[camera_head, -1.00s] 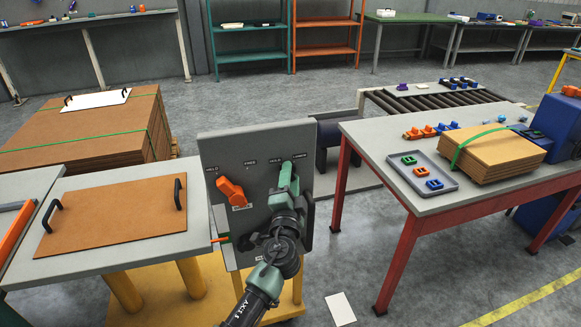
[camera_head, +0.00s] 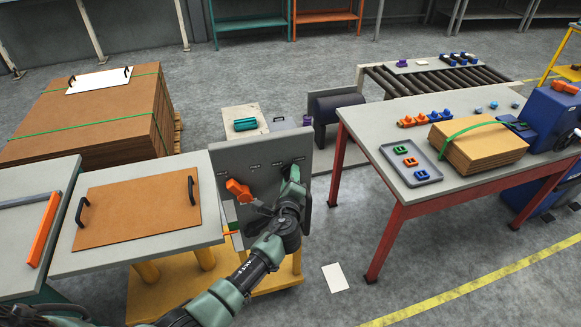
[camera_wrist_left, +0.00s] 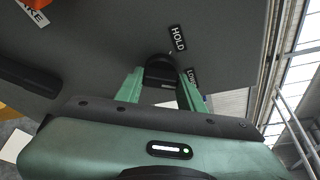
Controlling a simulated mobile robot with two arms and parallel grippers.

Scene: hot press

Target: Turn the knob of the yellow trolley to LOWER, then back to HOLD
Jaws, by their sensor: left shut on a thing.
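The yellow trolley (camera_head: 148,275) stands at lower left, with a brown handled board on its grey top. Its upright grey panel (camera_head: 258,155) carries an orange knob (camera_head: 238,190) and, to the right, the knob under my left gripper (camera_head: 291,182). In the left wrist view this black knob (camera_wrist_left: 160,70) is between the two green fingers of my left gripper (camera_wrist_left: 161,86), which is shut on it. The HOLD label (camera_wrist_left: 178,38) is just beyond the knob and the LOWER label (camera_wrist_left: 192,77) is partly hidden by a finger. The knob's exact setting is unclear. My right gripper is not in view.
A red-legged table (camera_head: 402,195) with a tray and stacked boards stands to the right. A pallet stack (camera_head: 95,125) is behind the trolley at left. A roller conveyor (camera_head: 430,80) is at the back. Open floor lies between panel and table.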

